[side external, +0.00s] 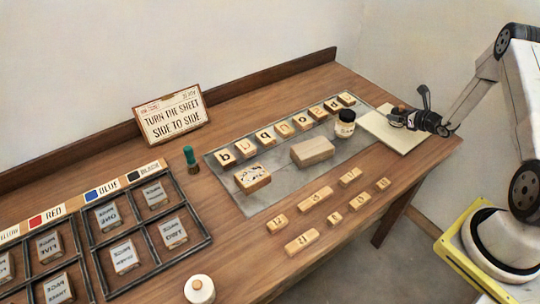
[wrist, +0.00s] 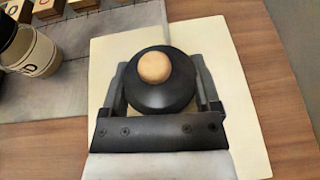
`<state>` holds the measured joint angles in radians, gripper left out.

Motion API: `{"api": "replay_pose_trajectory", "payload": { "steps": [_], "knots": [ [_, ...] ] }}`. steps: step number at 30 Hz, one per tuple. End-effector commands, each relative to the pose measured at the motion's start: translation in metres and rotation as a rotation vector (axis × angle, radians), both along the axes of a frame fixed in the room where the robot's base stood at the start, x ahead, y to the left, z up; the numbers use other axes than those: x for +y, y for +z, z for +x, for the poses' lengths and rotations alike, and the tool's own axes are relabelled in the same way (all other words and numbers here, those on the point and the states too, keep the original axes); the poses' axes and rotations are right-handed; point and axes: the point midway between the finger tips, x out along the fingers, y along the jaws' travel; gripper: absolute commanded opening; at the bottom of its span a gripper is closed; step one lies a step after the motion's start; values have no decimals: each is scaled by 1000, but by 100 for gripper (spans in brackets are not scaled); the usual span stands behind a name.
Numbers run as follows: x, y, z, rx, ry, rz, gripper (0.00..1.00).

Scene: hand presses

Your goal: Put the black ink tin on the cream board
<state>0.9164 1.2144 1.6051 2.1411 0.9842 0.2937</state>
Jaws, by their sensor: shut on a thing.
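The black ink tin (wrist: 150,95), round with a wooden knob on top, sits between the fingers of my gripper (wrist: 165,100), which is shut on it. In the side external view my gripper (side external: 402,118) is low over the cream board (side external: 388,137), and the tin there is small and mostly hidden by the gripper. The cream board also shows in the wrist view (wrist: 245,125), spread under and around the tin. I cannot tell whether the tin touches the board.
A cream jar with a black lid (side external: 345,124) stands just left of the board. Letter blocks (side external: 283,129) and a wooden block (side external: 312,151) lie on the grey slab (side external: 275,185). Small number blocks (side external: 316,197) lie in front. A white tin (side external: 199,290) stands at the near edge.

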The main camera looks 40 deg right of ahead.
Motion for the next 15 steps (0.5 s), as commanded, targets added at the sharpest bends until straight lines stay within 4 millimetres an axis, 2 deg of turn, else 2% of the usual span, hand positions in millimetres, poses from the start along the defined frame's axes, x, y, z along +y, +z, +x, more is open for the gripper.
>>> {"api": "replay_pose_trajectory", "payload": {
  "steps": [15],
  "knots": [
    [0, -5, 0, -1, 0, 0, 1]
  ]
}}
